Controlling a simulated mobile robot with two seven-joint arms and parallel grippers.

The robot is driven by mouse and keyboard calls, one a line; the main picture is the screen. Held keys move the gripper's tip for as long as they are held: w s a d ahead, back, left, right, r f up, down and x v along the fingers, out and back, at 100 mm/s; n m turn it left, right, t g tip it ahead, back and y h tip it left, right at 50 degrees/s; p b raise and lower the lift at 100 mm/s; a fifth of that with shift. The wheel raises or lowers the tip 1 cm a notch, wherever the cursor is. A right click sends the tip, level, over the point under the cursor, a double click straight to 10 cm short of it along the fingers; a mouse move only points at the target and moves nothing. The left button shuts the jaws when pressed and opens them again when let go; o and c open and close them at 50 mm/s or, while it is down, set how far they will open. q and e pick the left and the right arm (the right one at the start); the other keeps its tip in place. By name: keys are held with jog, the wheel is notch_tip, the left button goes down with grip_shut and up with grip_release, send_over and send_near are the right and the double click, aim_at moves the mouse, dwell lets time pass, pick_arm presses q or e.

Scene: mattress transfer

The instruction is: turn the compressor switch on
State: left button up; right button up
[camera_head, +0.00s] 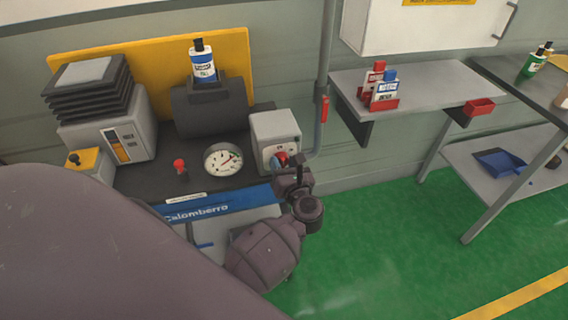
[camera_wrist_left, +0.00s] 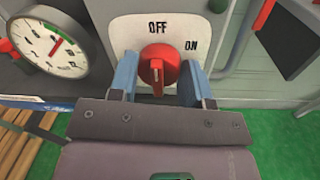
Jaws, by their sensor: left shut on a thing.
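The compressor switch is a red rotary knob (camera_wrist_left: 158,68) on a white plate (camera_wrist_left: 130,30) marked OFF at the top and ON to the upper right. In the left wrist view the knob's grip stands about upright, in line with OFF rather than ON. My left gripper (camera_wrist_left: 159,80) has its blue fingers on either side of the knob and is shut on it. In the head view the knob (camera_head: 282,157) shows on the front of a grey box (camera_head: 273,126), partly hidden by my left gripper (camera_head: 280,163). My right gripper is not in view.
A pressure gauge (camera_head: 223,159) and a small red-topped valve (camera_head: 180,167) stand left of the box. A pipe with a red handle (camera_head: 322,109) runs close on its right.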

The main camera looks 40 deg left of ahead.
pick_arm(q)
jog(key=shift+m, duration=0.3)
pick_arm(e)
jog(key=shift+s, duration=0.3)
pick_arm(q)
jog(key=shift+m, duration=0.3)
jog(key=shift+m+p, duration=0.5)
jog(key=shift+m, duration=0.2)
jog(key=shift+m+p, duration=0.4)
jog(key=shift+m, duration=0.5)
jog(key=m+p, duration=0.1)
jog(key=m, duration=0.2)
jog(key=shift+m+t+p, duration=0.3)
jog(key=shift+m+p, duration=0.05)
jog(key=shift+m, duration=0.05)
jog(key=shift+f+m+p, duration=0.1)
jog(key=shift+m+p, duration=0.25)
jog(key=shift+m, duration=0.45)
jog(key=shift+f+m+p, duration=0.1)
jog(key=shift+m+p, duration=0.45)
jog(key=shift+m, duration=0.55)
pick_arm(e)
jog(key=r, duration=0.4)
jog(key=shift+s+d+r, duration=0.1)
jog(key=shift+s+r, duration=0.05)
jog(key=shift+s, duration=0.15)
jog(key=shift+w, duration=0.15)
